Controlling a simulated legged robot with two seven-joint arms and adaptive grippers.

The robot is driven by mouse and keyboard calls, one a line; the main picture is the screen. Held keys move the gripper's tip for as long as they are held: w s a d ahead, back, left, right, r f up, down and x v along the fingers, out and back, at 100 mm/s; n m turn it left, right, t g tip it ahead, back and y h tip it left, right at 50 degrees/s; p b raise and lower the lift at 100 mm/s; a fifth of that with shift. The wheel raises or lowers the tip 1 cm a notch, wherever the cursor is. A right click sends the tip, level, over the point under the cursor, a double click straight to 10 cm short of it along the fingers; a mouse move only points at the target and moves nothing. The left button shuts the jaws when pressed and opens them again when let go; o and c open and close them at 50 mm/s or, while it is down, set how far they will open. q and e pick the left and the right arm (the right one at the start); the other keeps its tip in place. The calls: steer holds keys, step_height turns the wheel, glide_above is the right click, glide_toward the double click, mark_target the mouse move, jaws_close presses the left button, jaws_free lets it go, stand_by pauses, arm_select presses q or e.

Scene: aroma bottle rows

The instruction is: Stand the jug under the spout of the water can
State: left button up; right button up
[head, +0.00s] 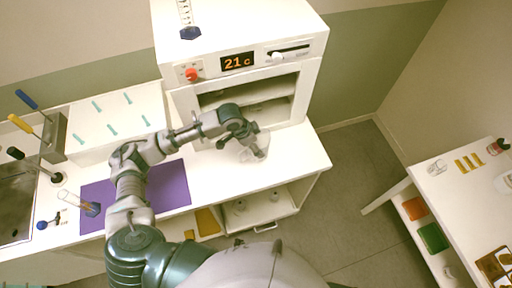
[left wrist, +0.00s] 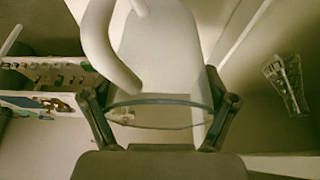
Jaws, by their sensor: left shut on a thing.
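The clear jug (head: 258,149) is at the front of the white counter, below the cabinet opening, and is hard to see. My left gripper (head: 247,137) is shut on it. In the left wrist view the jug's clear rim (left wrist: 160,99) lies between the two fingers of my left gripper (left wrist: 160,115). I cannot tell whether the jug's base touches the counter. A pale curved tube (left wrist: 108,50) rises just beyond the rim in the left wrist view; I cannot tell whether it is the water can's spout. I cannot make out the water can in the head view. My right gripper is out of view.
The white cabinet (head: 313,73) with an orange display stands behind the jug. A side table (head: 462,190) is at far right, across open floor (head: 345,170).

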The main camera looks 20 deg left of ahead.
arm_select(q)
steer(key=f, duration=0.1)
steer(key=d+f, duration=0.1)
steer(key=f, duration=0.1)
steer(key=shift+s, duration=0.1)
steer(key=shift+d+f, duration=0.2)
steer(key=shift+d, duration=0.15)
steer(key=shift+a, duration=0.1)
steer(key=o, duration=1.2)
steer(key=shift+a+f, duration=0.1)
steer(key=shift+a, duration=0.1)
steer(key=shift+o, duration=0.2)
steer(key=shift+a, duration=0.3)
